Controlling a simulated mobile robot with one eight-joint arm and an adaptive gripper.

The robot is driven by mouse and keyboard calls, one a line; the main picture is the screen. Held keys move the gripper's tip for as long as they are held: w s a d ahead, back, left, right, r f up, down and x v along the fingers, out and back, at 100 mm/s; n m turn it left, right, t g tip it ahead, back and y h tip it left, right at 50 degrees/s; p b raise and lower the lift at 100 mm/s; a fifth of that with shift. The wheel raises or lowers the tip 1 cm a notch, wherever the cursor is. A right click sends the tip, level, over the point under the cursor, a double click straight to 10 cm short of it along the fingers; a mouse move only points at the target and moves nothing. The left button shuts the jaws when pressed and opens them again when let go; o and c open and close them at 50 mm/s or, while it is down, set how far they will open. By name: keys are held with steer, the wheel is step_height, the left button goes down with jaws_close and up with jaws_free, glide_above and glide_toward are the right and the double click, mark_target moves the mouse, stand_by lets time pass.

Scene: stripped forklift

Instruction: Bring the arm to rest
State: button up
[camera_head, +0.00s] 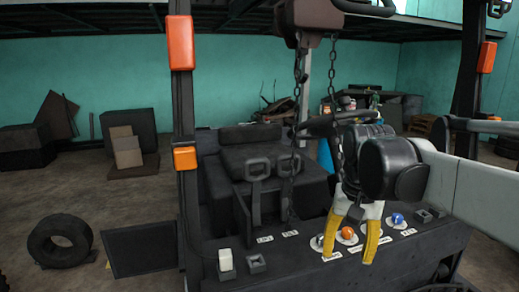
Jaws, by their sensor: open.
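My gripper (349,256) hangs at the end of my arm, pointing down over the front control panel (290,262) of the forklift. Its two yellow fingers are spread apart, and nothing shows between their tips. An orange knob (347,232) shows between the fingers, on the panel behind them. I cannot tell whether the fingers touch the panel. My arm comes in from the right edge and hides part of what lies behind it.
A blue knob (397,218) and a white switch (225,260) are on the panel. Chains (297,110) hang above the seat (262,160). An upright post (187,120) stands left of the panel. A tyre (60,241) lies on open floor at left.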

steer(key=s+f+n+t+b, duration=0.1)
steer(key=s+f+t+b, duration=0.2)
steer(key=f+b, duration=0.8)
steer(key=s+f+n+t+b, duration=0.2)
steer(key=s+f+b, duration=0.5)
steer(key=f+b, duration=0.5)
step_height(320, 180, down, 9)
steer(key=shift+r+t, duration=0.2)
steer(key=shift+t, duration=0.6)
steer(key=shift+r, duration=0.1)
